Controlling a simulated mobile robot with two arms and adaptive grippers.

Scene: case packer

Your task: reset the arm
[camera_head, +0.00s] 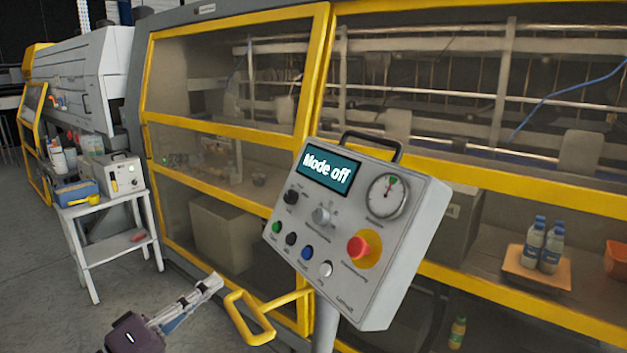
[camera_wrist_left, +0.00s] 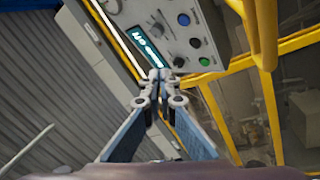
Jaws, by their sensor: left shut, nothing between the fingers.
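My left gripper (camera_head: 207,289) is at the lower left in the head view, left of the yellow handle and below the control panel, apart from both. In the left wrist view its fingers (camera_wrist_left: 161,76) are closed together with nothing between them, pointing toward the panel. The grey control panel (camera_head: 350,272) stands on a post, and its screen (camera_head: 328,169) reads "Mode off". It has a gauge, a red emergency knob (camera_head: 358,247), and green, black, blue and white buttons. The panel also shows in the left wrist view (camera_wrist_left: 208,20). My right gripper is not in view.
A yellow handle (camera_head: 240,318) juts out left of the post. Behind is the yellow-framed machine (camera_head: 322,75) with clear doors. Two bottles stand on an orange tray (camera_head: 512,266) inside it. A white side table (camera_head: 100,208) holds a device at the left. Floor at lower left is clear.

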